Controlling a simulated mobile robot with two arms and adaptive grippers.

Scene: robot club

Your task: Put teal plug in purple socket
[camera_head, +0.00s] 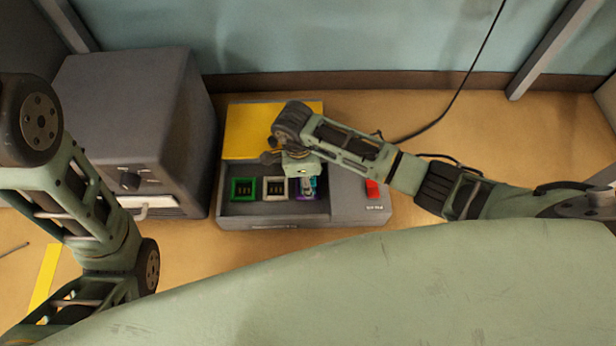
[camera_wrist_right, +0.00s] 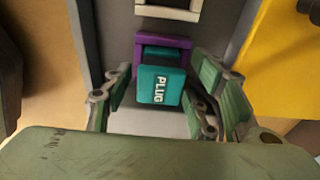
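The teal plug (camera_wrist_right: 161,86), marked "PLUG", sits at the purple socket (camera_wrist_right: 139,52) in the right wrist view; it appears to be in the socket, but its lower end is hidden. In the head view the purple socket (camera_head: 299,197) is the right one of the row, partly covered by my right gripper. My right gripper (camera_wrist_right: 165,100) is open, with a finger on each side of the plug and visible gaps between. My left arm shows at the left of the head view, but its gripper is out of frame.
The grey socket box (camera_head: 345,208) also has a green socket (camera_head: 243,189), a white socket (camera_head: 275,189), a red switch (camera_head: 372,188) and a yellow panel (camera_head: 247,130). A large grey cabinet (camera_head: 135,95) stands close on its left. A black cable (camera_head: 440,122) runs behind. The table is clear at right.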

